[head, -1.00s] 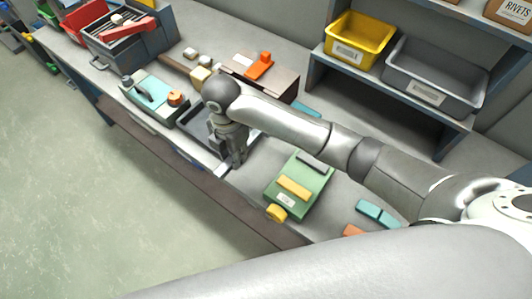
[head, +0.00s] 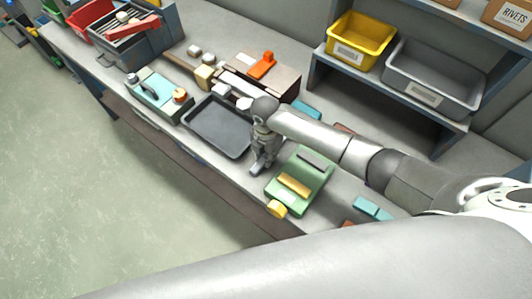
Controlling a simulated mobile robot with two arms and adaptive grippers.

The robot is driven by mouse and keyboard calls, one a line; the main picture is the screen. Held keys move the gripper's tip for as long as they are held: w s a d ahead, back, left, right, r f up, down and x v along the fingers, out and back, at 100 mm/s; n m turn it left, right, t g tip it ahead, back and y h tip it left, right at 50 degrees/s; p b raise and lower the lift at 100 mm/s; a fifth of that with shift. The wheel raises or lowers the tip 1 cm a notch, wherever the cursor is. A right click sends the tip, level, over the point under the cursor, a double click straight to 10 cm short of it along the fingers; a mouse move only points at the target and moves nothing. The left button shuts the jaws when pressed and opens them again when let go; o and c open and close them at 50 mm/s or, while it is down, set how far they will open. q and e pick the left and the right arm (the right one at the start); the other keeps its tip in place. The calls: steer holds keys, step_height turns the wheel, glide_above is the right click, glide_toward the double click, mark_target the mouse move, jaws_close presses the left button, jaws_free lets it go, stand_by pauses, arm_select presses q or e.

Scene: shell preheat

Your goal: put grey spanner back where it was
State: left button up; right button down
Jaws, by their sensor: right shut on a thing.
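My right gripper (head: 258,166) points down at the bench, between the black tray and the green block. It is shut on a small grey thing, taken to be the grey spanner, of which the fingers hide most. Whether the spanner touches the bench top is too small to tell. My left gripper is not in view.
The black tray (head: 207,140) lies empty left of the gripper. The green block (head: 287,203) with yellow and dark bars is close on its right. A teal box (head: 151,98), toolbox (head: 150,42), yellow bin (head: 361,35) and grey bin (head: 428,97) stand around.

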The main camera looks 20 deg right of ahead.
steer(key=c, duration=1.3)
jaws_free()
steer(key=shift+f, duration=0.1)
steer(key=shift+o, duration=0.2)
steer(key=shift+r, duration=0.25)
step_height(320, 180, up, 12)
steer(key=b, duration=0.1)
steer(key=shift+f, duration=0.1)
